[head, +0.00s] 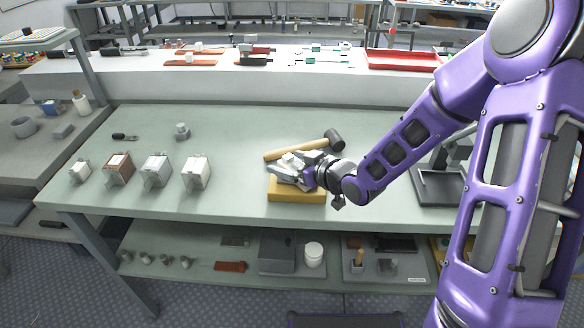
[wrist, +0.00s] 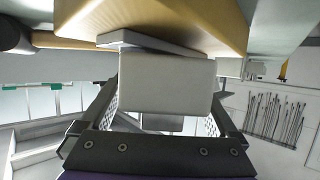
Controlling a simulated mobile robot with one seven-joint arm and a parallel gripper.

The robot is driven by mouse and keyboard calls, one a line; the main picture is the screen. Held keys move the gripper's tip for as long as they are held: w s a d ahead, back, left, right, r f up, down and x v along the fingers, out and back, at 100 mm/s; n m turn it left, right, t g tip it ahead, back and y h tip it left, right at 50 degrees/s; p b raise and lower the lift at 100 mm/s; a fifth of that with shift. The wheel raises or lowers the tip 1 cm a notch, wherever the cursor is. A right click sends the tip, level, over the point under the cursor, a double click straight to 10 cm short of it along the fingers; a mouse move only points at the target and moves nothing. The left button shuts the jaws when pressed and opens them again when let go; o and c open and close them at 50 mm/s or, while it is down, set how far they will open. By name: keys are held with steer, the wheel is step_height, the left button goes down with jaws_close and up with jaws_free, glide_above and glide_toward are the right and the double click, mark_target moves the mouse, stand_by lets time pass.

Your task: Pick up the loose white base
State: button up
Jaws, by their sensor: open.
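The loose white base (wrist: 165,82) is a pale block that fills the middle of the wrist view, between the two fingers of my gripper (wrist: 165,115). It sits against a yellow block (wrist: 215,20); a flat grey-white plate shows between them. In the head view, my gripper (head: 285,170) is over the yellow block (head: 297,197), with the white base (head: 291,159) partly hidden by the fingers. The jaws are open around the base. Whether a finger touches it I cannot tell.
A mallet (head: 300,148) lies just behind the yellow block. Several fuse-holder units, including a white one (head: 196,173) and a brown one (head: 118,168), stand at the left. A grey stand (head: 440,188) is at the right. The bench is clear between the white unit and the yellow block.

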steer(key=shift+c, duration=0.3)
jaws_close()
stand_by(0.4)
